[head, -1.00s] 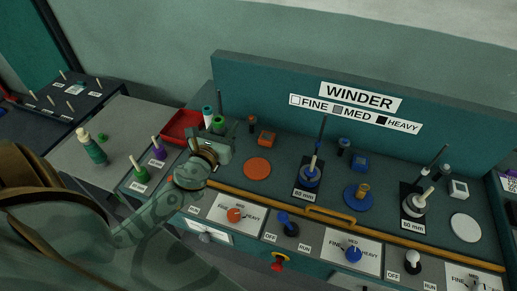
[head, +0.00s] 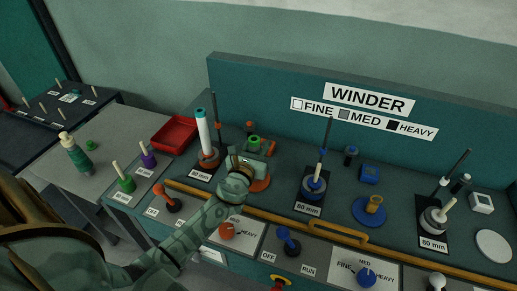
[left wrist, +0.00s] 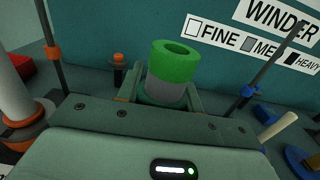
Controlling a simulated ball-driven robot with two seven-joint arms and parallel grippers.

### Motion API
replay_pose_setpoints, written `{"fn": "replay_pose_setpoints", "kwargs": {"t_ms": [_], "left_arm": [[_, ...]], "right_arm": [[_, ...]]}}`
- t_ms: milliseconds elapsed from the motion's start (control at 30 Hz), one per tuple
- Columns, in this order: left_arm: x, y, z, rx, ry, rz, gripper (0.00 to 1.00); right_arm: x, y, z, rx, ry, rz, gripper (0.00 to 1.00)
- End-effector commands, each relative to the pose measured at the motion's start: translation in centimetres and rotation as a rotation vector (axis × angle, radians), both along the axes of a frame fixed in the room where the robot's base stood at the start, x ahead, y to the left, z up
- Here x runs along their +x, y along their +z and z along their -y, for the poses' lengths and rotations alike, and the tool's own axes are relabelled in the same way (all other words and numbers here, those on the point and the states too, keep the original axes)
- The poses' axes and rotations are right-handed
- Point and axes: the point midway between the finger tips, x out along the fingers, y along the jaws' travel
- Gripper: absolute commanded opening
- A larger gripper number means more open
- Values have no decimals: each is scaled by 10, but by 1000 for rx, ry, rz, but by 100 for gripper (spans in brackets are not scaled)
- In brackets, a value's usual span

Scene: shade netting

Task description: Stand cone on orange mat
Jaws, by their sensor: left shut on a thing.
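The cone (head: 254,142), with a green ring-shaped top, is held by my left gripper (head: 247,161). In the left wrist view the cone (left wrist: 173,72) shows a green, hollow top and a grey body between the jaws, roughly upright; its lower end is hidden. The orange mat (head: 261,184) is a flat disc, partly covered by my left gripper in the head view. My gripper is over or beside its rear part; I cannot tell whether the cone touches the mat. My right gripper is not in view.
A tall white tube with a teal top (head: 203,128) stands on the left winder station, left of my gripper. A thin rod (head: 215,108) rises behind it. A white mat (head: 494,246) is empty. A red tray (head: 174,134) sits at left.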

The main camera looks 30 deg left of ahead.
Motion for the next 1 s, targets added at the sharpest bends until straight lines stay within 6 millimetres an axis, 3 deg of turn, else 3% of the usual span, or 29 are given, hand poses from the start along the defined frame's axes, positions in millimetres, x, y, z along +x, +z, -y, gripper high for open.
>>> {"fn": "replay_pose_setpoints", "kwargs": {"t_ms": [267, 300, 367, 700, 867, 1000], "left_arm": [[0, -3, 0, 0, 0, -1, 2], [-1, -2, 0, -1, -1, -1, 47], [-1, -1, 0, -1, 0, -1, 58], [-1, 5, 0, -1, 0, 0, 58], [-29, 2, 7, -1, -1, -3, 58], [-63, 2, 16, -2, -1, -3, 58]], "right_arm": [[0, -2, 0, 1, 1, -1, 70], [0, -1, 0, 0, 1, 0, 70], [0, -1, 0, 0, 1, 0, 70], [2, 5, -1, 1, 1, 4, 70], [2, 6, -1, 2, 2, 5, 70], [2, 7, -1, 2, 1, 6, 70]]}}
